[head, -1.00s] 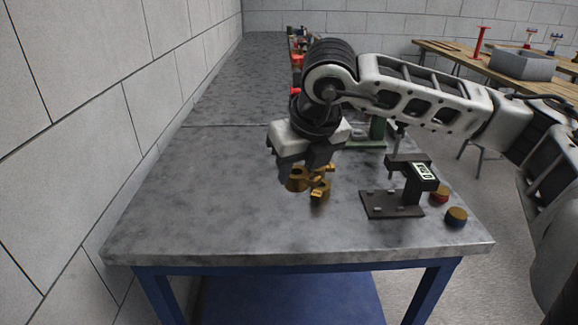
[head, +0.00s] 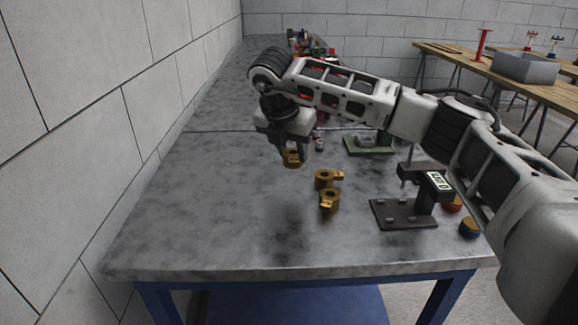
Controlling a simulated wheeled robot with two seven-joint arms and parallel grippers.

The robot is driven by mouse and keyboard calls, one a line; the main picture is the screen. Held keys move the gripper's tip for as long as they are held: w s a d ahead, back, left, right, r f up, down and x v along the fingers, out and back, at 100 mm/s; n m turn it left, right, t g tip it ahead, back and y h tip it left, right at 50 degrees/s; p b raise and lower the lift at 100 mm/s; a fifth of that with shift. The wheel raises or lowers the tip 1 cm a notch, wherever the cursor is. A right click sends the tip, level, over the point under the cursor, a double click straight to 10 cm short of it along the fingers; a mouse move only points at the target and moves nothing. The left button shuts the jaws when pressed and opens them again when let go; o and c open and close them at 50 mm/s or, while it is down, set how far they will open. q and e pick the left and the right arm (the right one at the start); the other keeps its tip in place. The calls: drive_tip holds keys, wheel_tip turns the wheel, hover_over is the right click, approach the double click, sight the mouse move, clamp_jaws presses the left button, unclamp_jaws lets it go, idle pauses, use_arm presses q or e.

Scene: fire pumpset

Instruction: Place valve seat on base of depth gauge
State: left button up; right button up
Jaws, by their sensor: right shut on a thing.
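My right gripper (head: 290,152) is shut on a brass valve seat (head: 293,159) and holds it over the left middle of the grey worktop. Its fingers hide part of the valve seat. Two more brass valve seats, one behind (head: 324,178) and one in front (head: 329,200), sit on the worktop to the right of the gripper. The depth gauge (head: 427,180) stands at the right, with a digital display on its head and a dark flat base (head: 392,214). The base is bare apart from small studs. My left gripper is not in view.
The grey worktop (head: 200,220) is clear at its left and front. A green fixture (head: 369,144) stands behind the gauge. Several items stand at the far back. A block wall borders the left.

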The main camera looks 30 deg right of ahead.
drive_tip(key=w+f, duration=0.1)
drive_tip(key=w+d+f, duration=0.1)
drive_tip(key=f, duration=0.1)
drive_tip(key=shift+w+f, duration=0.25)
drive_tip(key=shift+w, duration=0.15)
drive_tip(key=shift+f+p, duration=0.35)
drive_tip(key=shift+f, duration=1.2)
drive_tip(key=shift+f, duration=0.15)
drive_tip(key=o, duration=1.2)
